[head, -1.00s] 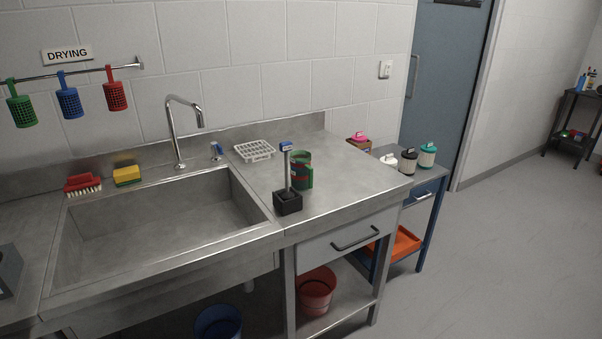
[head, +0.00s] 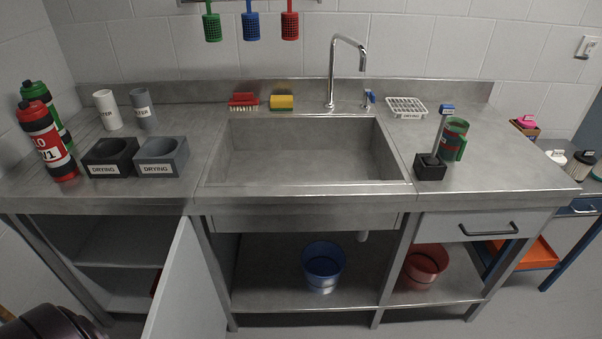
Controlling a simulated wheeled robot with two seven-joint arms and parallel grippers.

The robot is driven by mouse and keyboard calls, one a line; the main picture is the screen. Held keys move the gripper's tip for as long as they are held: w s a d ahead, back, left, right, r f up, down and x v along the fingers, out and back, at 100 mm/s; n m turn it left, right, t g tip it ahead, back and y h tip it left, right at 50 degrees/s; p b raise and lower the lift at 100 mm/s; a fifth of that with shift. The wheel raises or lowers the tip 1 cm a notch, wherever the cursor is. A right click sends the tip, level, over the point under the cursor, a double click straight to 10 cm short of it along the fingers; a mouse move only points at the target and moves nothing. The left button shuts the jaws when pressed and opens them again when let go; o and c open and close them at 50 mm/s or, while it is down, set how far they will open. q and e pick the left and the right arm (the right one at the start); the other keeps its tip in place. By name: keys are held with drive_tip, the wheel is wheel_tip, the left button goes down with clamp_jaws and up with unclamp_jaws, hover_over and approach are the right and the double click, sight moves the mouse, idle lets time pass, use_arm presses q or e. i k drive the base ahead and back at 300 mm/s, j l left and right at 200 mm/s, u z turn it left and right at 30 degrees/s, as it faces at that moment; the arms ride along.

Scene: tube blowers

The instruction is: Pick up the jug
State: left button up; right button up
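A green vessel with a dark red part (head: 454,140) stands on the right of the steel counter, behind a small black block. It may be the jug; it is small in view and partly hidden by the upright post of the block, so I cannot be sure. Neither of my grippers shows in the head view. A dark rounded part at the bottom left corner looks like part of my own arm.
A sink (head: 303,150) fills the counter's middle. Red and green bottles (head: 45,142) and drying blocks (head: 162,157) stand left. A cabinet door (head: 178,285) hangs open below. A blue bucket (head: 323,268) and red bucket (head: 422,268) sit on the lower shelf.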

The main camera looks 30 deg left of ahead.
sight(453, 142)
drive_tip(key=u, duration=0.35)
drive_tip(key=i+l+u, duration=0.1)
drive_tip(key=l+u, duration=0.85)
drive_tip(key=i+l, duration=0.05)
